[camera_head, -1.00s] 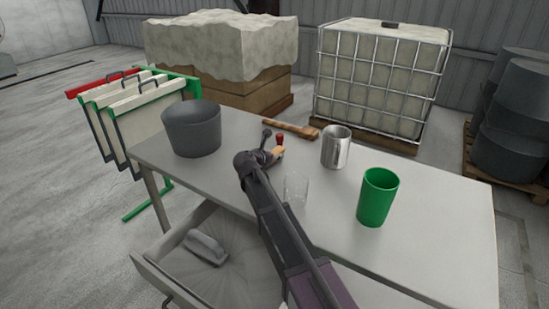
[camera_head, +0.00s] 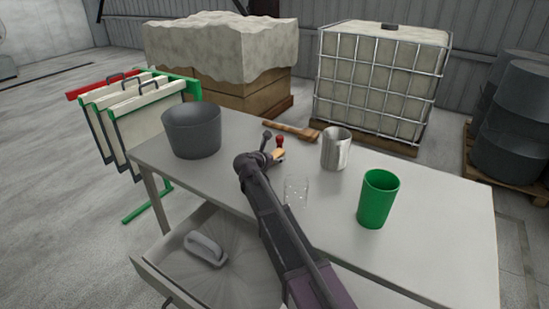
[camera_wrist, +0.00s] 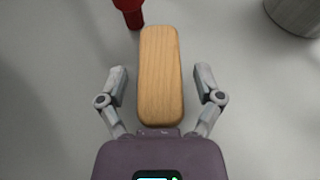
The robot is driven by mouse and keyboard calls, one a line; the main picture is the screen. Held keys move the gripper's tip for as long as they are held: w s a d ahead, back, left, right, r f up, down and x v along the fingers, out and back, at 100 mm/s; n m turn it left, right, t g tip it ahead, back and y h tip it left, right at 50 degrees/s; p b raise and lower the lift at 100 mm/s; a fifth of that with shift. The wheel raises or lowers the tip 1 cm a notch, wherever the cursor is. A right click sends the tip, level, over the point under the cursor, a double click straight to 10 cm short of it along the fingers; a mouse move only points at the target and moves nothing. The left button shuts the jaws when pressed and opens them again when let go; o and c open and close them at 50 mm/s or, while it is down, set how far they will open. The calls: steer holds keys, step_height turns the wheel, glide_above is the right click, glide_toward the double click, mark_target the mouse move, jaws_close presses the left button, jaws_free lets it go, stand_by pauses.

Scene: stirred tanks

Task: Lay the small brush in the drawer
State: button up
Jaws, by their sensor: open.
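The small brush (camera_head: 279,155) lies on the table, mostly hidden by my arm in the head view. In the wrist view its plain wooden back (camera_wrist: 160,75) points away from me, and any bristles are hidden. My gripper (camera_wrist: 209,84) is open, with one finger on each side of the brush's near half and a gap on both sides. In the head view my gripper (camera_head: 268,150) is over the middle of the table. The drawer (camera_head: 165,285) is pulled out below the table's left front, with a grey handled tool (camera_head: 205,248) lying inside.
A red-topped object (camera_head: 279,141) stands just beyond the brush. A metal mug (camera_head: 336,150), green cup (camera_head: 378,200) and clear glass (camera_head: 297,191) stand to the right. A grey bucket (camera_head: 190,130) is left, and a long wooden-handled tool (camera_head: 291,129) lies behind.

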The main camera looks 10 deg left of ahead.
steer(key=shift+r, duration=0.2)
steer(key=shift+s+a+r, duration=0.1)
steer(key=shift+s, duration=0.2)
steer(key=p+v, duration=0.4)
steer(key=v, duration=0.7)
steer(key=shift+s+a+p, duration=0.1)
steer(key=shift+p, duration=0.25)
